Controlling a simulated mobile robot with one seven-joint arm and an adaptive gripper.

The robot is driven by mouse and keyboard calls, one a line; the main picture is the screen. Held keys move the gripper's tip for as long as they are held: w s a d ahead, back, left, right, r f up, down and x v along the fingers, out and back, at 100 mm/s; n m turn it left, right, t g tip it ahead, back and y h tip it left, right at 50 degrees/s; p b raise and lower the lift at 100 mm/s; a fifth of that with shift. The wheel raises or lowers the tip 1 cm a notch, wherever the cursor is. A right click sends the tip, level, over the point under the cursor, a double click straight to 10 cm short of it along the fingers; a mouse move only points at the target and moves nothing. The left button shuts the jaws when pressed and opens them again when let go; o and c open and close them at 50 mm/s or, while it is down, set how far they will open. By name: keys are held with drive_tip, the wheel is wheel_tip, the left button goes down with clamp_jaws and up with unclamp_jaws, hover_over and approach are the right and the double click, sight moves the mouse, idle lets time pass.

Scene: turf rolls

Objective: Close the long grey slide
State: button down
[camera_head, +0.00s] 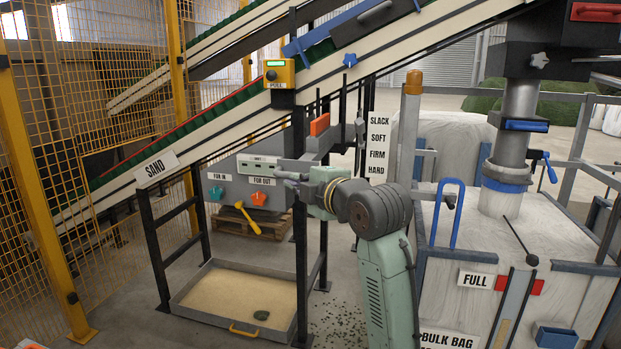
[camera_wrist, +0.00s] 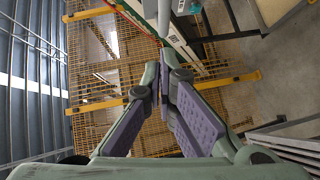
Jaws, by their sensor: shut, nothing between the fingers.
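My gripper (camera_head: 284,179) is in the middle of the head view, its fingers pointing left in front of the grey panel. In the wrist view my gripper (camera_wrist: 164,75) shows two purple-padded fingers that come together toward the tips, with nothing held. I cannot tell for sure which part is the long grey slide. A grey bar (camera_head: 337,141) with an orange piece (camera_head: 320,124) lies just above and behind my gripper. The grey panel (camera_head: 222,186) carries FOR IN and FOR OUT labels, and my arm hides part of its right side.
A yellow-handled lever (camera_head: 248,222) hangs below the panel. A shallow sand tray (camera_head: 238,297) lies on the floor. Black posts (camera_head: 299,230) stand close to my gripper. A bulk bag (camera_head: 465,240) with a blue handle (camera_head: 444,214) is at right. Yellow mesh fencing (camera_head: 90,110) is at left.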

drive_tip(key=shift+w+d+f+p, duration=0.1)
drive_tip(key=shift+w+f+p, duration=0.15)
drive_tip(key=shift+w, duration=0.7)
drive_tip(key=shift+w+a+f+p, duration=0.1)
drive_tip(key=shift+w+p, duration=0.3)
drive_tip(key=shift+w, duration=0.55)
drive_tip(key=shift+w+d+f+p, duration=0.1)
drive_tip(key=shift+w+f+p, duration=0.15)
drive_tip(key=shift+w, duration=0.7)
drive_tip(key=shift+r, duration=0.1)
